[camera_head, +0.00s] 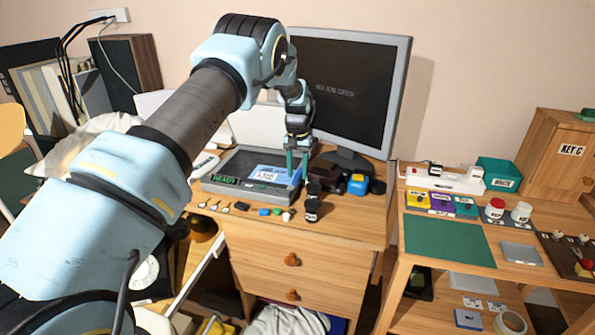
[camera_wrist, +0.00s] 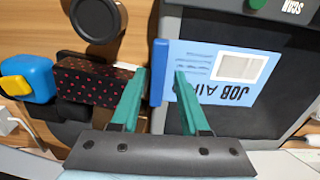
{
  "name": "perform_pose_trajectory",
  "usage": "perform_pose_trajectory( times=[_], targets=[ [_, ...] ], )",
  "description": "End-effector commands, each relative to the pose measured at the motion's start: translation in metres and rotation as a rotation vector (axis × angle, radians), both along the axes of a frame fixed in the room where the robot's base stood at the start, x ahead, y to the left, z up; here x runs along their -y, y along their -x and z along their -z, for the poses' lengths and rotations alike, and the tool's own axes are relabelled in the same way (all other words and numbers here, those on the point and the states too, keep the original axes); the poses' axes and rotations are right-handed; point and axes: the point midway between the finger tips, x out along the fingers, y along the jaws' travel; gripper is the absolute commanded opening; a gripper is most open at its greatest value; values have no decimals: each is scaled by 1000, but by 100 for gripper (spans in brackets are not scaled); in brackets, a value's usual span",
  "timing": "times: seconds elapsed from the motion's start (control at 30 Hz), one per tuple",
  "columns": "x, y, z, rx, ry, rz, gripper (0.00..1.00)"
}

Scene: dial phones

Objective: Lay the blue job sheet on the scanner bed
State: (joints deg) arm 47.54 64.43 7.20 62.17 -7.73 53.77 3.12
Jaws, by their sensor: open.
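The blue job sheet (camera_head: 268,173) lies on the right part of the dark scanner bed (camera_head: 232,163) in the head view. In the wrist view the sheet (camera_wrist: 205,62) shows its printed "JOB" side and a pale square. A darker blue bar (camera_wrist: 159,72) runs along its left edge, near the scanner's rim (camera_wrist: 168,22). My gripper (camera_wrist: 160,74) is open. Its two green fingers stand on either side of the bar, apart from it in this view. In the head view my gripper (camera_head: 297,168) is over the scanner's right end. Whether the sheet lies fully flat is unclear.
A dotted dark box (camera_wrist: 95,78), a blue and yellow item (camera_wrist: 28,78) and a dark round object (camera_wrist: 98,18) stand close beside the scanner. The monitor (camera_head: 345,90) is behind. Small items (camera_head: 265,211) lie along the desk's front. A green mat (camera_head: 448,238) lies on the right table.

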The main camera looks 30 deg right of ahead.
Motion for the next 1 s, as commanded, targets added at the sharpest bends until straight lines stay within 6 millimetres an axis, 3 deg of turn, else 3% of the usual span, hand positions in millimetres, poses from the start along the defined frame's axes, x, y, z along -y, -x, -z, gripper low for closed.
perform_pose_trajectory(
  times=[0.27, 0.7, 1.0],
  targets=[
    [4, 3, -10, -3, 6, 3, 56],
    [2, 1, -89, 1, 5, 2, 56],
    [0, 0, -108, 0, 1, 0, 56]
  ],
)
